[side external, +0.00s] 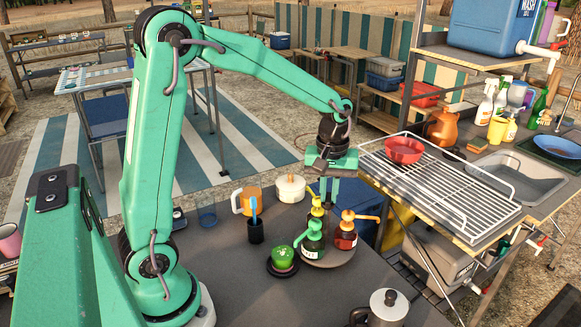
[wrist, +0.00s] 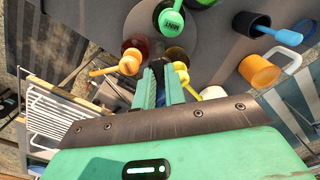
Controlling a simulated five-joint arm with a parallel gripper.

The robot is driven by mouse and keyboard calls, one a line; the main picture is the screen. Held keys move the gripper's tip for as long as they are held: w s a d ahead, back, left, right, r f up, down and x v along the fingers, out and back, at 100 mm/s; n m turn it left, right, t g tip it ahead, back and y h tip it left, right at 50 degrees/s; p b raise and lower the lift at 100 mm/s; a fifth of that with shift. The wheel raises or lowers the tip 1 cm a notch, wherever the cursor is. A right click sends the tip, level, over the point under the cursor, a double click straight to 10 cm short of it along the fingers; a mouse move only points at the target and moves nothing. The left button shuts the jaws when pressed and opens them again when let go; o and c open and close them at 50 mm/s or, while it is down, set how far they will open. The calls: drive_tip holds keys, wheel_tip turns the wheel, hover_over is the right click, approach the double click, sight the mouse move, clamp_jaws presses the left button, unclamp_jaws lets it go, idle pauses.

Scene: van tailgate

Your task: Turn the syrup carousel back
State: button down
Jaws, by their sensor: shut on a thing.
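The syrup carousel (side external: 342,259) is a round grey turntable on the dark table; part of it shows in the wrist view (wrist: 206,38). It bears syrup bottles with pump tops: a green-pump bottle (side external: 311,240) at the front, an orange-pump bottle (side external: 345,238) at the right, and a yellow-pump bottle (side external: 317,212) at the back. My gripper (side external: 332,200) points down at the back of the carousel. The fingertips' exact contact is hidden.
A green item on a dark saucer (side external: 283,265), a dark cup with a blue tool (side external: 256,230), an orange mug (side external: 247,201) and a cream pot (side external: 290,188) stand close by on the left. A moka pot (side external: 388,306) is at the front. A wire rack (side external: 445,185) is at the right.

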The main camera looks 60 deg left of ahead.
drive_tip(key=n, duration=0.4)
drive_tip(key=shift+n, duration=2)
drive_tip(key=c, duration=1.5)
unclamp_jaws()
drive_tip(key=shift+o, duration=0.2)
drive_tip(key=shift+r, duration=0.1)
drive_tip(key=shift+r, duration=3.85)
drive_tip(key=shift+s, duration=0.1)
